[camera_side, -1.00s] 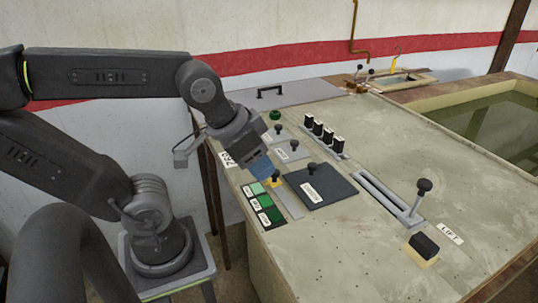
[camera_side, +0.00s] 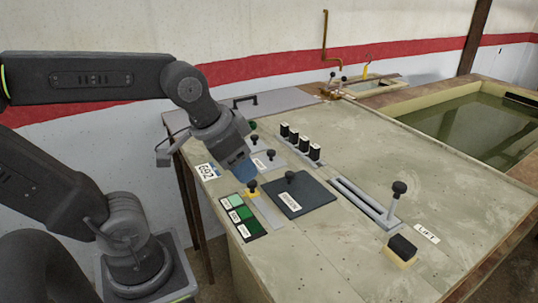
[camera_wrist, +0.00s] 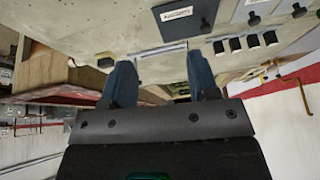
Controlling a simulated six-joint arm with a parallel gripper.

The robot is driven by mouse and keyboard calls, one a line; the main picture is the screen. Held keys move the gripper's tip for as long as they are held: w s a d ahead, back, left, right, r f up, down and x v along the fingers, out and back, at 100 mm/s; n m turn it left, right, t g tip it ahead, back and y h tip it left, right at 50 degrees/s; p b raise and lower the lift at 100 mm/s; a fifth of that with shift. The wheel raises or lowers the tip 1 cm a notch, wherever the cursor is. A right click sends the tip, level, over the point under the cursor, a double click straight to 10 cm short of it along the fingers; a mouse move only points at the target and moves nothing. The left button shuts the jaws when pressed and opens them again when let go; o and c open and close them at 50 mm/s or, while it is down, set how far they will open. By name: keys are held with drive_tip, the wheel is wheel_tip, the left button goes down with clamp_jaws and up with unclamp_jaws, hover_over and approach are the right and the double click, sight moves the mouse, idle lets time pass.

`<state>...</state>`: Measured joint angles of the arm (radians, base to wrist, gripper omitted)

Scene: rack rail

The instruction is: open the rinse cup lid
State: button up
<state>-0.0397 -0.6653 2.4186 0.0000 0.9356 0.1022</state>
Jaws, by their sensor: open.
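My gripper (camera_side: 243,172) is open and empty, with its blue fingers pointing down above the panel's left part. Both fingers show in the wrist view (camera_wrist: 160,78), with a clear gap between them. A dark square lid (camera_side: 318,195) with a black knob and a white label lies flat on the panel, right of my gripper. Smaller grey labelled plates (camera_side: 273,163) with black knobs lie behind my gripper, partly hidden by it. The labels are too small to read, so I cannot tell which is the rinse cup lid. My fingers appear apart from all of them.
A yellow-based knob on a grey strip (camera_side: 268,212) and green swatches (camera_side: 240,216) are close to my gripper. Several black switches (camera_side: 300,141), a slotted lever (camera_side: 398,200) and a black block (camera_side: 402,246) stand farther right. A water tank (camera_side: 470,130) is at the back right.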

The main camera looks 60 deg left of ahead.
drive_tip(key=w+a+r+m+g, duration=0.35)
drive_tip(key=w+a, duration=0.45)
drive_tip(key=w, duration=0.3)
drive_tip(key=m+g, duration=0.2)
drive_tip(key=m, duration=0.3)
hover_over(271, 151)
wheel_tip(271, 151, down, 4)
drive_tip(key=f, duration=0.1)
wheel_tip(271, 151, down, 13)
drive_tip(key=shift+c, duration=0.5)
clamp_jaws()
